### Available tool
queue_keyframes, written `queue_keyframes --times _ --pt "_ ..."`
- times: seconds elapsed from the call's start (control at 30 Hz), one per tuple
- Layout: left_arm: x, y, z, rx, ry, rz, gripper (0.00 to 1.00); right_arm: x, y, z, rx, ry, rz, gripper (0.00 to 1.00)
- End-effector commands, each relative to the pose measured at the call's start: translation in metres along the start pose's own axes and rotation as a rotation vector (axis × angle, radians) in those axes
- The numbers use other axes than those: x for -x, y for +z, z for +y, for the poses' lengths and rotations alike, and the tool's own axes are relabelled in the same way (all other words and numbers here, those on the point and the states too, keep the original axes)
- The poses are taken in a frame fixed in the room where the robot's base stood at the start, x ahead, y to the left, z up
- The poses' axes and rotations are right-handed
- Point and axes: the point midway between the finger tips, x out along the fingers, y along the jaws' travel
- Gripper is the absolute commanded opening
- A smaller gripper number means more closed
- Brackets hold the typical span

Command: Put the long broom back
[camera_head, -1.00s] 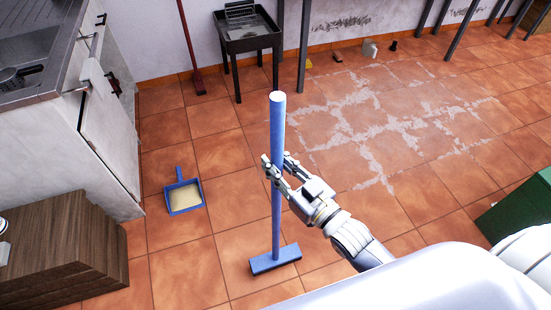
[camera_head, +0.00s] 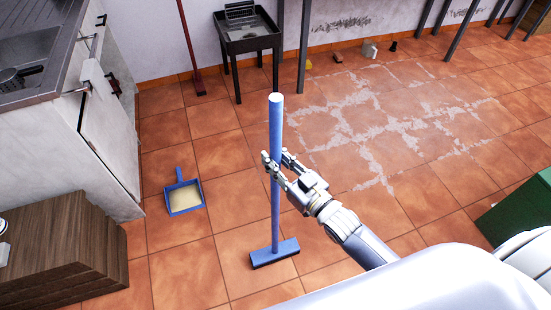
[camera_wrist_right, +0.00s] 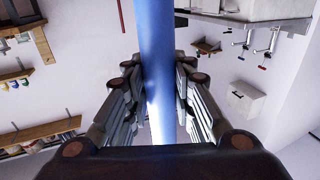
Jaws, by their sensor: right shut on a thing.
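The long blue broom (camera_head: 275,215) is upright in the head view, with its flat head (camera_head: 275,252) low over or on the tiled floor; I cannot tell whether it touches. My right gripper (camera_head: 275,160) is shut on the handle, around its middle. In the right wrist view the blue handle (camera_wrist_right: 157,60) runs between the two fingers of the right gripper (camera_wrist_right: 160,95). My left gripper is not in view.
A blue dustpan (camera_head: 184,196) lies on the floor to the left. A dark red broom (camera_head: 190,50) leans at the back wall beside a black stand (camera_head: 249,42). A wooden cabinet (camera_head: 65,250) is at the lower left, a green box (camera_head: 518,212) at the right. Open floor lies between.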

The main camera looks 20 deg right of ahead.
Motion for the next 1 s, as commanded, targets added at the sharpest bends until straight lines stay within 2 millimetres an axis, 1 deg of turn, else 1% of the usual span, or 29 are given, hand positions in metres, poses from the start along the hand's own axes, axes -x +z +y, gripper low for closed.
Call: queue_keyframes --times 0.03,0.1,0.3,0.33,0.37,0.4,0.43,0.8,0.87,1.0 --pt "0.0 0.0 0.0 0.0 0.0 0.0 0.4 -0.001 -0.003 0.0 -0.001 -0.001 0.008 0.0" --pt "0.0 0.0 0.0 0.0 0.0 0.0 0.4 -0.001 -0.004 0.0 -0.001 -0.001 0.009 0.0" --pt "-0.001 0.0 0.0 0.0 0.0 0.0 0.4 -0.001 -0.001 0.0 -0.001 -0.001 0.008 0.0" --pt "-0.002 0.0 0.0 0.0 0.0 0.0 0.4 0.0 0.002 0.0 -0.002 0.0 0.001 0.25" --pt "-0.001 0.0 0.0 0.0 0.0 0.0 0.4 0.0 0.002 0.0 -0.002 0.0 0.001 0.32" --pt "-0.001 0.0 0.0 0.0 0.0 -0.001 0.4 0.0 0.002 0.0 -0.002 0.0 0.001 0.41" --pt "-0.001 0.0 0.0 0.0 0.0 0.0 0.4 0.0 0.002 0.0 -0.002 0.0 0.001 0.43" --pt "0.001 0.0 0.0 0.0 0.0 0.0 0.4 0.001 -0.001 0.0 -0.002 -0.001 0.0 0.43" --pt "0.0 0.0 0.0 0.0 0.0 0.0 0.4 0.006 0.001 -0.001 -0.002 0.0 -0.001 0.43" --pt "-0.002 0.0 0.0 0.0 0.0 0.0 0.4 0.028 0.002 -0.001 -0.002 -0.001 -0.003 0.43"
